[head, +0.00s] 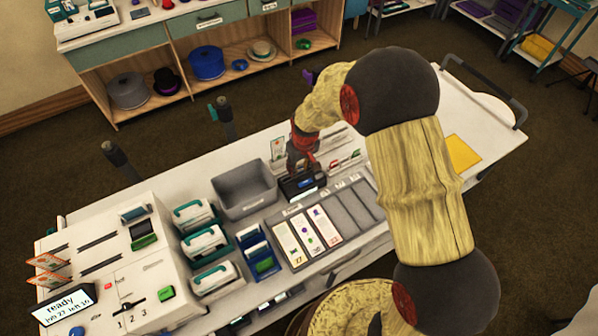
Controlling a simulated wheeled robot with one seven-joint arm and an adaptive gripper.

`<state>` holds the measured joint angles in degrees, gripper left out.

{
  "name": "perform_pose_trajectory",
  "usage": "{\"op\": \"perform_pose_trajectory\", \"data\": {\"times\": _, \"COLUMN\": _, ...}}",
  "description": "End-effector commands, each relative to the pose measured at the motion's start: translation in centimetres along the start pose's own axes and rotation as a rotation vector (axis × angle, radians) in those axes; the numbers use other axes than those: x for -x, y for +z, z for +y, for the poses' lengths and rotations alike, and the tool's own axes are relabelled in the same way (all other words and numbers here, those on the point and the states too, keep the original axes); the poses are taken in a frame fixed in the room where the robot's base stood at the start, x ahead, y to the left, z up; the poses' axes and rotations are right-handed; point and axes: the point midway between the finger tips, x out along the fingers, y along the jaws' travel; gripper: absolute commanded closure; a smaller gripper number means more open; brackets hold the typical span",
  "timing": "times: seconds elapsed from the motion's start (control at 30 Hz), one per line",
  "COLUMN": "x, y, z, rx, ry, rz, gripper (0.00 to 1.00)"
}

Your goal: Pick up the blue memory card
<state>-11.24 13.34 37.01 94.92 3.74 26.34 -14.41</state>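My gripper (300,162) points down over a small black box (301,187) near the middle of the white cart. Its fingers are dark and small here, and I cannot tell whether they are open or shut. The black box has a small blue patch on it, just below the fingers; I cannot tell whether this is the blue memory card or part of the box. Whether the fingers touch anything is also unclear. No other thing is plainly recognisable as the blue memory card.
A grey bin (243,190) stands left of the black box. A grey tray (284,262) with printed cards lies in front of it. A white machine (110,265) with a "ready" screen and several teal-and-white holders stand left. A yellow sheet (462,153) lies right, on clear cart top.

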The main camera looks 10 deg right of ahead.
Motion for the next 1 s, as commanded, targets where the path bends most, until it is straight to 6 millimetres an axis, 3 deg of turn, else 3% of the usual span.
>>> {"op": "perform_pose_trajectory", "data": {"times": 0.3, "x": 0.0, "y": 0.0, "z": 0.0, "rx": 0.000, "ry": 0.000, "rz": 0.000, "gripper": 0.87}}
{"op": "perform_pose_trajectory", "data": {"times": 0.63, "x": 0.6, "y": -0.1, "z": 0.0, "rx": 0.000, "ry": 0.000, "rz": 0.001, "gripper": 0.87}}
{"op": "perform_pose_trajectory", "data": {"times": 0.87, "x": 3.5, "y": -0.5, "z": 0.0, "rx": 0.000, "ry": 0.001, "rz": 0.003, "gripper": 0.87}}
{"op": "perform_pose_trajectory", "data": {"times": 1.0, "x": 6.1, "y": 1.2, "z": -0.4, "rx": 0.000, "ry": 0.001, "rz": 0.003, "gripper": 0.87}}
